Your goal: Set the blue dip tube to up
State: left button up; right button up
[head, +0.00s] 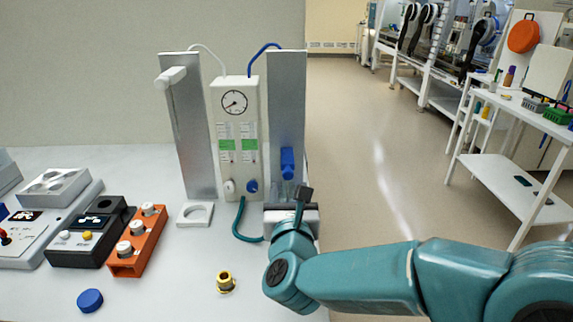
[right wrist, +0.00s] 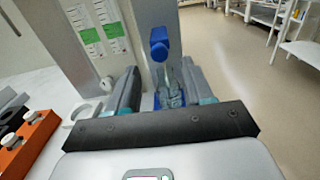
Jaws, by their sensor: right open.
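The blue dip tube's blue block (head: 287,163) sits low on the front of the right-hand metal upright (head: 286,95). It also shows in the right wrist view (right wrist: 159,45), straight ahead and beyond my fingers. Below it stands a clear glass-like piece (right wrist: 168,88), partly hidden by my gripper. My right gripper (head: 300,203) is just below the blue block in the head view. In the right wrist view its two fingers (right wrist: 160,88) are spread, with the clear piece and a bit of blue showing between them. It does not touch the blue block. My left gripper is out of view.
A white gauge box (head: 237,100) stands between the uprights. The left upright (head: 190,130) carries a white block (head: 171,76) near its top. A brass fitting (head: 226,282), blue cap (head: 90,300) and orange valve block (head: 137,243) lie on the table. Open floor lies right.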

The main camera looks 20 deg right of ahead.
aim_at(288, 175)
jog(key=p+x, duration=0.2)
jog(key=x, duration=0.7)
jog(key=shift+w, duration=0.25)
grip_shut()
